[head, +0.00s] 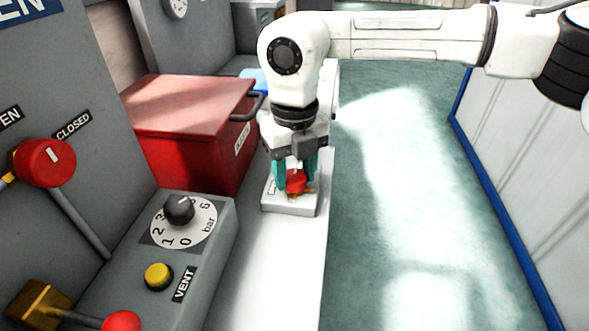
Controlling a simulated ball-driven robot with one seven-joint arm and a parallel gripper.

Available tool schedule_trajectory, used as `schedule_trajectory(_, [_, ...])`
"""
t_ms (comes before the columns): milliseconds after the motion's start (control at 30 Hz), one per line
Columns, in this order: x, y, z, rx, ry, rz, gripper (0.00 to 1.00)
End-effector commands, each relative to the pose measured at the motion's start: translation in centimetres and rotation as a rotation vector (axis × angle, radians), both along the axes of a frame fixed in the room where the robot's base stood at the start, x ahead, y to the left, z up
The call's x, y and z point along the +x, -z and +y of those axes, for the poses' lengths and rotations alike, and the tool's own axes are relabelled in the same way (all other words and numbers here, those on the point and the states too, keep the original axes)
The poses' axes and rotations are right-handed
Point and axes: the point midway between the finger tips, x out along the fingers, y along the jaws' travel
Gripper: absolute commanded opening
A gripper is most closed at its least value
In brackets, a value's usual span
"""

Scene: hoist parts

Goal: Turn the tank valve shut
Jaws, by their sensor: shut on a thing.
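My gripper (295,178) points straight down at the far end of the white bench. Its teal fingers are shut on a small red knob (296,184), one finger on each side. The knob sits over a low grey block (288,209), with a bit of brass colour below it. The fingers hide part of the knob. At the left, a larger red round knob (45,162) with a white mark stands on a grey panel between an OPEN and a CLOSED label. I cannot tell from labels which one is the tank valve.
A red lidded box (185,130) stands left of my gripper, its handle close by. A grey control box (210,258) with a black dial knob (179,209) and a yellow VENT button (158,276) is nearer. A red-ended lever (121,321) is at the bottom left. The green floor is clear.

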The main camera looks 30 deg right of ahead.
Motion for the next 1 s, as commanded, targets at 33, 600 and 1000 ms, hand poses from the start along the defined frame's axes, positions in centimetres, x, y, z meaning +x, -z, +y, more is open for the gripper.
schedule_trajectory(33, [0.0, 0.0, 0.0, 0.0, 0.003, -0.001, 0.15])
schedule_trajectory(600, [0.0, 0.0, 0.0, 0.0, 0.001, 0.0, 0.71])
schedule_trajectory(1000, [0.1, -3.4, -0.1, -0.001, 0.002, -0.004, 0.71])
